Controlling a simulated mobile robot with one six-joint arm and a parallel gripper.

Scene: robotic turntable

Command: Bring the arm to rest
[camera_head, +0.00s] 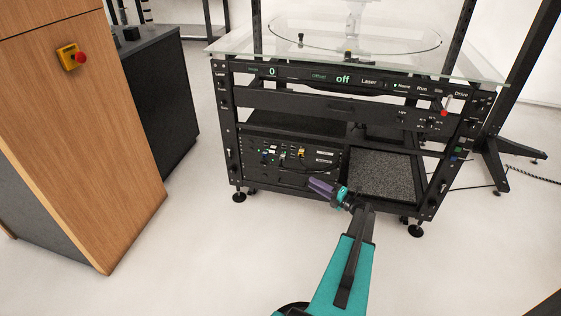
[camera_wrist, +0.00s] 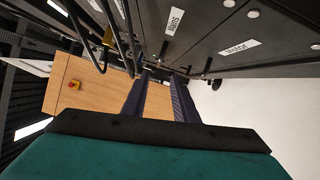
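My arm reaches up from the bottom of the head view, with a teal link and a dark forearm. My gripper (camera_head: 315,185) is at its end, with purple fingers pointing left in front of the rack's lower shelf. In the wrist view my gripper (camera_wrist: 162,76) has its two dark fingers apart, with a gap between them. Nothing is held in the gap. The black rack (camera_head: 300,98) stands just beyond the gripper. I cannot tell whether the fingers touch any cable or panel.
A panel with plugs and cables (camera_head: 290,160) fills the rack's lower left. A glass turntable (camera_head: 380,40) tops the rack. A wooden cabinet (camera_head: 75,140) with a red stop button (camera_head: 81,58) stands left. The pale floor (camera_head: 190,250) between cabinet and arm is clear.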

